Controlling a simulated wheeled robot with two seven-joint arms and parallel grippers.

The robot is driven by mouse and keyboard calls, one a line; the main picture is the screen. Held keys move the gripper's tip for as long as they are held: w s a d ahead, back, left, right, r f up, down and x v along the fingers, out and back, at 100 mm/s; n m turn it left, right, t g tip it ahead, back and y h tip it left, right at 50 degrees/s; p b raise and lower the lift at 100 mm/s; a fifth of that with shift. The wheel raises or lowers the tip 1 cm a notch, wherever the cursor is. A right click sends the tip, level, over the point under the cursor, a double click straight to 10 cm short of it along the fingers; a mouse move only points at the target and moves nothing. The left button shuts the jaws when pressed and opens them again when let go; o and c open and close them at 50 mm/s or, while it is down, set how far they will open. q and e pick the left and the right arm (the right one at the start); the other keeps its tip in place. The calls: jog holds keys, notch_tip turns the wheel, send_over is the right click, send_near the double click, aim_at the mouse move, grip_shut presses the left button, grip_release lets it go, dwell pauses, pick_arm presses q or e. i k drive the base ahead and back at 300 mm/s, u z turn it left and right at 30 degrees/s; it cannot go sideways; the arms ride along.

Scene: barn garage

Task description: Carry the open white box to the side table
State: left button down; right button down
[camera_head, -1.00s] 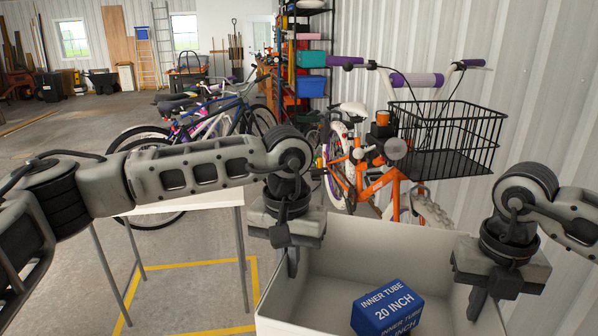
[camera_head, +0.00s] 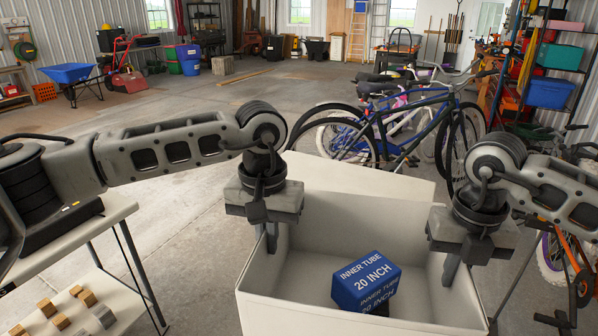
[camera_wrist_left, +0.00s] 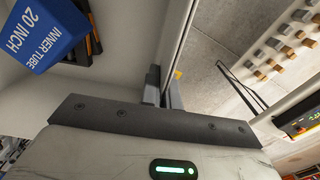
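The open white box (camera_head: 320,318) is in front of me in the head view, between my two grippers. A blue "INNER TUBE 20 INCH" carton (camera_head: 366,282) lies inside it, with something dark partly hidden beneath. My left gripper (camera_head: 272,238) is shut on the box's left wall; the left wrist view shows its fingers (camera_wrist_left: 162,88) on either side of that wall. My right gripper (camera_head: 451,274) is at the right wall and appears clamped on it.
The left table bears several small wooden blocks (camera_head: 87,298). Bicycles (camera_head: 395,125) stand beyond the box, and an orange bicycle (camera_head: 575,265) is at right. A blue wheelbarrow (camera_head: 70,75) is far left. The concrete floor between is open.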

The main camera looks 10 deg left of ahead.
aim_at(341, 184)
jog(key=u, duration=0.2)
jog(key=i, duration=2.45)
jog(key=z, duration=0.2)
